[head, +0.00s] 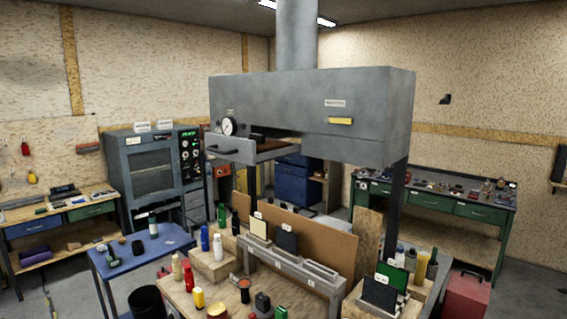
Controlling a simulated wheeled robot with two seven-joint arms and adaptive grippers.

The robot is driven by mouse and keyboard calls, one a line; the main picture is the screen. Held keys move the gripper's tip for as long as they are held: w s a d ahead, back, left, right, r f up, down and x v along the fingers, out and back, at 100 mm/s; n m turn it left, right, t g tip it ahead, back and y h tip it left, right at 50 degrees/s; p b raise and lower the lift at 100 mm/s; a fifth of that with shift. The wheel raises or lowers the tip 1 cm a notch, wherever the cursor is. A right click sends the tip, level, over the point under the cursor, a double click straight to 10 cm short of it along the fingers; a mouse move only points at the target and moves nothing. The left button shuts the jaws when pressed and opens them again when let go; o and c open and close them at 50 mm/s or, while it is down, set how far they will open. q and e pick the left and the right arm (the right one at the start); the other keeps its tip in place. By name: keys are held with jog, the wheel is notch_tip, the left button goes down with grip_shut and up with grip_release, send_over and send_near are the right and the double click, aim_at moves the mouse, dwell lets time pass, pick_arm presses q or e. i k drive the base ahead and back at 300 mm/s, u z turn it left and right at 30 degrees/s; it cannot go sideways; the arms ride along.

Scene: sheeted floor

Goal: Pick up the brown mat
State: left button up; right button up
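A flat brown surface (272,146) shows at the open front of the large grey overhead cabinet (310,100), behind a grey handled front (232,149). It may be the brown mat, but it is small and partly hidden, so I cannot tell for sure. A brown upright board (310,240) stands behind the rack on the workbench. Neither of my grippers is in view.
A wooden workbench (215,300) with several bottles and a slotted grey rack (290,265) fills the front. A blue table (135,262) stands left, a grey oven (150,175) behind it. A green bench (440,205) and red box (465,297) are right.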

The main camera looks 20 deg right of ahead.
aim_at(263, 144)
jog(key=u, duration=0.85)
jog(key=i, duration=1.5)
jog(key=z, duration=0.85)
